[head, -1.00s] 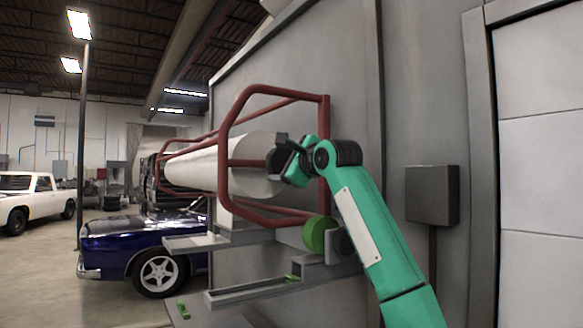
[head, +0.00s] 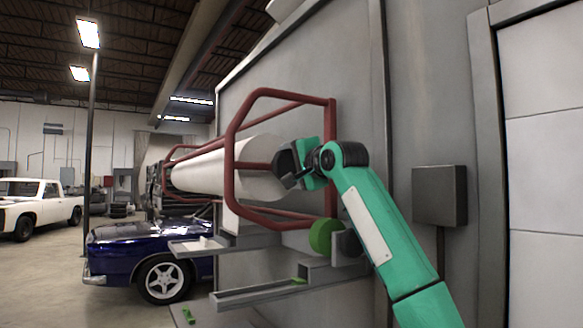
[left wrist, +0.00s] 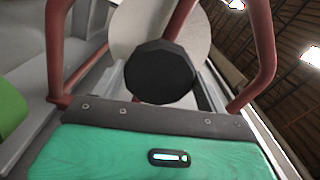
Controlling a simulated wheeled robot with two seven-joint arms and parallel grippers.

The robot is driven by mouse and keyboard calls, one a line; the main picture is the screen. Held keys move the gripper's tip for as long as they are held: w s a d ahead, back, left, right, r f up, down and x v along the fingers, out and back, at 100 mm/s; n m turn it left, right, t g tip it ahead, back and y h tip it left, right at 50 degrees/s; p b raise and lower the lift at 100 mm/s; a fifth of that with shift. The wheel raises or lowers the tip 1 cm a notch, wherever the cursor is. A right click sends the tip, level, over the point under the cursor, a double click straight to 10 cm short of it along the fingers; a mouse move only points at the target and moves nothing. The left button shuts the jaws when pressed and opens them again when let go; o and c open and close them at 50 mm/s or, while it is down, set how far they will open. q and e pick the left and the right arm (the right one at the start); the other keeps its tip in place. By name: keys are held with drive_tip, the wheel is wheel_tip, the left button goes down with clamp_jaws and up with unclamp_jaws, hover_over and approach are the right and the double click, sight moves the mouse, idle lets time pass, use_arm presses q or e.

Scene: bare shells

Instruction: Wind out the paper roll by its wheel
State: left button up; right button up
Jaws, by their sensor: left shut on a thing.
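The white paper roll (head: 210,172) lies horizontally along the grey wall panel. A red angular tube frame (head: 236,130), seemingly its wheel, stands around its near end, with a bar across the roll's end. My left gripper (head: 285,168) is at the roll's near end, inside the red outline, shut on a dark part there. In the left wrist view, a black many-sided knob (left wrist: 160,72) sits in front of the roll's round end (left wrist: 125,35), between red tubes (left wrist: 57,45). The fingertips are hidden there. My right gripper is not in view.
Below the roll are grey ledges (head: 255,293) and a green disc (head: 321,237) close under my arm. A grey box (head: 440,195) is on the wall at right. A blue car (head: 140,250) stands at left, with open floor before it.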

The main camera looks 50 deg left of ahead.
use_arm(q)
drive_tip(key=shift+f+n, duration=0.1)
drive_tip(key=shift+n, duration=0.4)
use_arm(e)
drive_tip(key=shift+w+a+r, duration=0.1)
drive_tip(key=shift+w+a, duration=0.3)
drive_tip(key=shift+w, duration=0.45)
